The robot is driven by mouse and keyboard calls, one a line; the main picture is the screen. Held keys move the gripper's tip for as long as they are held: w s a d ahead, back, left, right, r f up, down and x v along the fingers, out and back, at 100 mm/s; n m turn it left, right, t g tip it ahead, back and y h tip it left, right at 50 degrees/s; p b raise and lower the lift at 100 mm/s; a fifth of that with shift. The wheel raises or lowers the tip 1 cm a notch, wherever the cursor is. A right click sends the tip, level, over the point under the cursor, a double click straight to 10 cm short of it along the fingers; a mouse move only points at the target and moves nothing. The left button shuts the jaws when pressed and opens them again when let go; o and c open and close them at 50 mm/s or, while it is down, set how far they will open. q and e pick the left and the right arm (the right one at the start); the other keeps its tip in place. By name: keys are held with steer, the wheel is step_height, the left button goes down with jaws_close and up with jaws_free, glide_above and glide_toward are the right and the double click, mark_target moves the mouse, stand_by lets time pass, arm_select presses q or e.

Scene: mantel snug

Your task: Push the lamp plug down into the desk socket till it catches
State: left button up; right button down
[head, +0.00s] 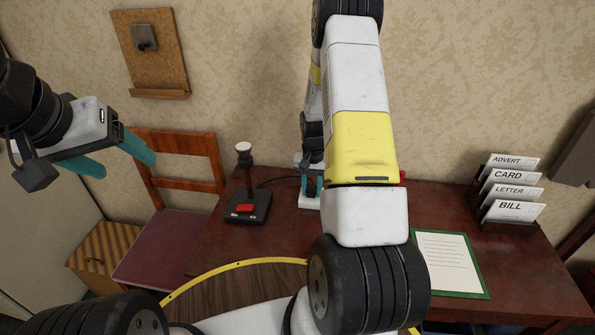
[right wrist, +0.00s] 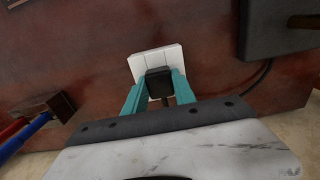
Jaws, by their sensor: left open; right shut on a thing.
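The lamp plug (right wrist: 158,82) is a dark block between the teal fingers of my right gripper (right wrist: 158,94), which is shut on it. The white desk socket (right wrist: 147,60) lies directly beyond the plug, and the plug covers part of it. I cannot tell how far the plug is in, or whether it touches. In the head view the socket (head: 308,201) shows on the desk, partly behind my right arm, which hides most of the right gripper (head: 312,186) and the plug. My left gripper (head: 112,157) is open and empty, raised at the left, away from the desk.
A black base (head: 248,208) with a red button and upright handle stands left of the socket. A dark cord (right wrist: 264,74) runs near it. Red and blue handles (right wrist: 22,134) lie on the other side. A green-edged sheet (head: 448,262) and letter rack (head: 508,208) are at right.

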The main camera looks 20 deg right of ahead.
mark_target(312, 188)
steer(key=shift+s+f, duration=0.3)
steer(key=shift+f, duration=0.4)
steer(key=c, duration=0.9)
jaws_free()
steer(key=shift+c, duration=0.2)
steer(key=r, duration=0.9)
steer(key=shift+w+r, duration=0.1)
steer(key=shift+w, duration=0.1)
steer(key=s+a+r+n+t+y, duration=0.15)
steer(key=s+a+r, duration=0.25)
steer(key=r, duration=0.6)
steer(key=s+a+r+n+t+h, duration=0.1)
steer(key=s+a+r+t, duration=0.15)
steer(key=r, duration=0.85)
steer(key=s+a+r+n+t+y, duration=0.1)
steer(key=s+a+r, duration=0.2)
steer(key=s, duration=0.5)
steer(key=s+a+r+n+t, duration=0.1)
steer(key=s+a+r+n, duration=0.1)
steer(key=s+r, duration=0.3)
steer(key=s+a, duration=0.1)
steer(key=s, duration=0.2)
steer(key=shift+s+r+y, duration=0.2)
steer(key=shift+r+y, duration=0.05)
steer(key=shift+y, duration=0.1)
steer(key=shift+a, duration=0.1)
